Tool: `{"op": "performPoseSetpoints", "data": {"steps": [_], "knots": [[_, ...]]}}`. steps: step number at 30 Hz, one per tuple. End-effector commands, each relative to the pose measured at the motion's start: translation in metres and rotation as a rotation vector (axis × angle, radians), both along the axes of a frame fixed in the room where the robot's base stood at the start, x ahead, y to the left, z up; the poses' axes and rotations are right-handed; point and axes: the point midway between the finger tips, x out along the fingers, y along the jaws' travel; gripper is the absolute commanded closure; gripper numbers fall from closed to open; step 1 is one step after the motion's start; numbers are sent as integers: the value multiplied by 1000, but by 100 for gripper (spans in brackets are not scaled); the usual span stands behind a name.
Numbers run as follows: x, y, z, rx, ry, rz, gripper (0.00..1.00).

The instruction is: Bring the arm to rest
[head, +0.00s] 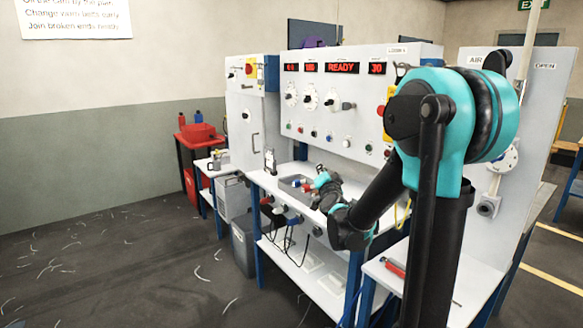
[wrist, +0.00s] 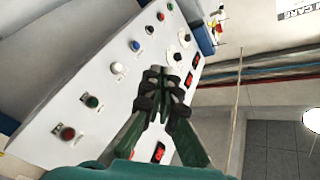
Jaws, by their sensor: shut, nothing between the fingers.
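My gripper (wrist: 163,80) shows in the wrist view with its dark fingers closed together and nothing between them. It is in front of the white control panel (wrist: 90,100), which has coloured buttons and dark knobs; I cannot tell the exact gap. In the head view my teal and black arm rises at the right and bends down in front of the panel (head: 310,125). The arm's far end is over the white bench (head: 265,183), and the gripper's fingertips are too small to make out there.
A grey tray with small parts (head: 292,186) lies on the bench. A red-handled tool (head: 395,268) lies on the front right shelf. A red cart (head: 195,150) stands at the left. Pale scraps litter the open floor (head: 120,265). Cables hang below the bench.

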Motion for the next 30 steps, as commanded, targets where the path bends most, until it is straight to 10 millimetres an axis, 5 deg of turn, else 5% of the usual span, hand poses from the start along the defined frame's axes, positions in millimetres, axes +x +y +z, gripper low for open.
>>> {"op": "performPoseSetpoints", "data": {"steps": [8, 14, 21, 25, 30], "knots": [[-66, 15, -56, -243, 233, 182, 100], [-165, -1, -145, -491, 566, 322, 100], [-287, -50, -229, -683, 954, 387, 100], [-333, -71, -252, -734, 1100, 394, 100], [-361, -84, -263, -759, 1187, 394, 100]]}}
